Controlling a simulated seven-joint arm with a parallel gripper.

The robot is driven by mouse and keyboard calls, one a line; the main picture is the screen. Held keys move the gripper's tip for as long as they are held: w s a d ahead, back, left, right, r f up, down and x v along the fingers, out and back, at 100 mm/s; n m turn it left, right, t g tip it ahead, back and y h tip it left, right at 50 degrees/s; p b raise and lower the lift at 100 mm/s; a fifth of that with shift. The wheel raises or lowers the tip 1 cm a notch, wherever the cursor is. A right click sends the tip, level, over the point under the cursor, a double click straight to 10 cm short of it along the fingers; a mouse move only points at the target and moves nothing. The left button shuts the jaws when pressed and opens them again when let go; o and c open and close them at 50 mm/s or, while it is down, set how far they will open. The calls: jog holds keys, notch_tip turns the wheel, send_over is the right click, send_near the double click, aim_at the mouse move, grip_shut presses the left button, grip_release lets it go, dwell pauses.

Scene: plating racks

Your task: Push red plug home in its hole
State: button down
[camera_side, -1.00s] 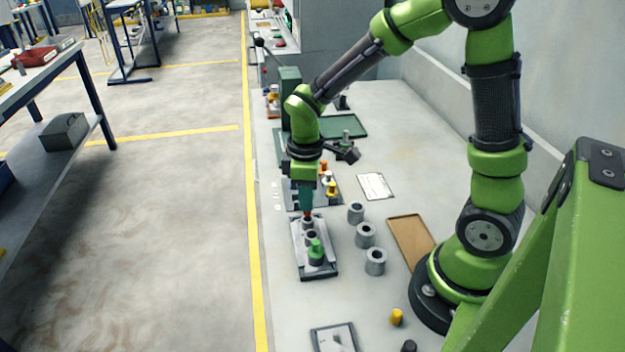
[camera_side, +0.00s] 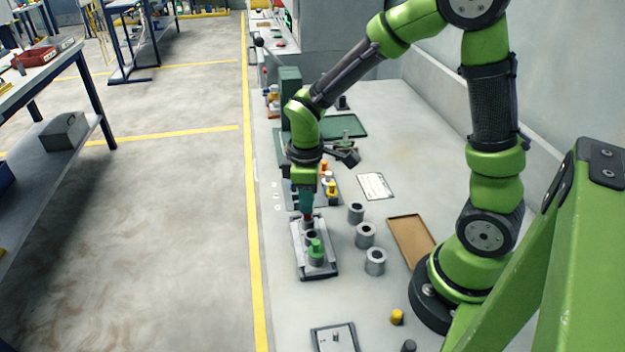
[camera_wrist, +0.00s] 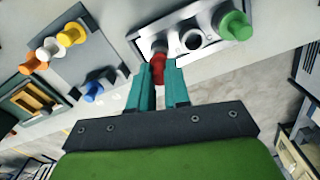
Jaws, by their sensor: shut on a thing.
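The red plug (camera_wrist: 158,63) is between the teal fingers of my gripper (camera_wrist: 158,78) in the wrist view. In the side view my gripper (camera_side: 306,212) points down at the far end of the plating rack (camera_side: 302,262), and little of the plug shows. The plug is at the rack's end hole; how deep it sits is hidden by the fingers. The rack's middle hole (camera_wrist: 191,39) is an empty dark opening. A green plug (camera_wrist: 235,25) stands at the other end, and it also shows in the side view (camera_side: 316,250).
A grey plate (camera_wrist: 85,65) with orange, white, yellow and blue plugs lies beside the rack. Three grey cylinders (camera_side: 365,235) stand to the rack's right, near a brown tray (camera_side: 411,242).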

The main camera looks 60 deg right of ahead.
jog(key=shift+f, duration=1.2)
jog(key=c, duration=1)
grip_release()
jog(key=shift+r, duration=0.1)
notch_tip(320, 180, up, 17)
